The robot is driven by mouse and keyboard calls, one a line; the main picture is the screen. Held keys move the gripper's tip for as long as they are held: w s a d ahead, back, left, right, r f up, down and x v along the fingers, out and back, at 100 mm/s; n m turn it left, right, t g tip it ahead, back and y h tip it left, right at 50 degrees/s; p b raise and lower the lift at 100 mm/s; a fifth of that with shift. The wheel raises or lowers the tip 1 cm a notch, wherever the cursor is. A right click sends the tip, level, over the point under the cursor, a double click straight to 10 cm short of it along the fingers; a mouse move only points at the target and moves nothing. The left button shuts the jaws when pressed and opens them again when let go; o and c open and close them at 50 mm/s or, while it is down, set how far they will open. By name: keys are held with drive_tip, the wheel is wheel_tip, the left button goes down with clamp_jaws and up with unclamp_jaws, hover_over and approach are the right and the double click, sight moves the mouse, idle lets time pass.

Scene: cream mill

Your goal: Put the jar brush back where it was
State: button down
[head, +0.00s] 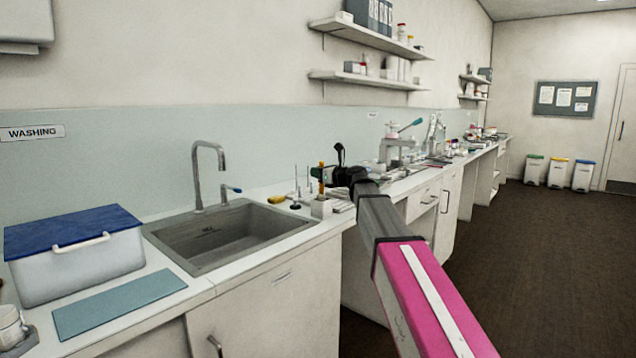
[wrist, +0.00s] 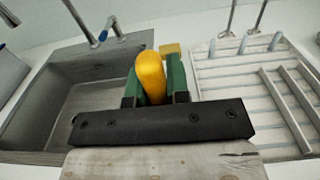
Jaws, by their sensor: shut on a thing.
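The jar brush shows as a rounded yellow handle (wrist: 151,76) between the green fingers of my gripper (wrist: 154,88) in the wrist view. My gripper is shut on it. In the head view my gripper (head: 323,174) is over the counter just right of the sink, with the upright orange-yellow handle (head: 321,186) at its tip. A small white holder (head: 321,208) stands on the counter directly below in the picture. I cannot tell whether the brush touches it or is in it. The brush's lower end is hidden.
The grey sink (head: 225,238) with its tap (head: 197,175) lies left of my gripper. A yellow sponge (head: 278,199) lies at the sink's back right corner. A ridged white draining rack (wrist: 245,85) with upright pegs is on the right. A blue-lidded tub (head: 80,270) stands left of the sink.

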drive_tip(key=shift+f, duration=1.6)
drive_tip(key=c, duration=1.1)
unclamp_jaws()
drive_tip(key=shift+s+d, duration=0.1)
drive_tip(key=shift+d, duration=0.05)
drive_tip(key=v, duration=1.1)
drive_tip(key=shift+s+d, duration=0.2)
drive_tip(key=shift+d, duration=0.1)
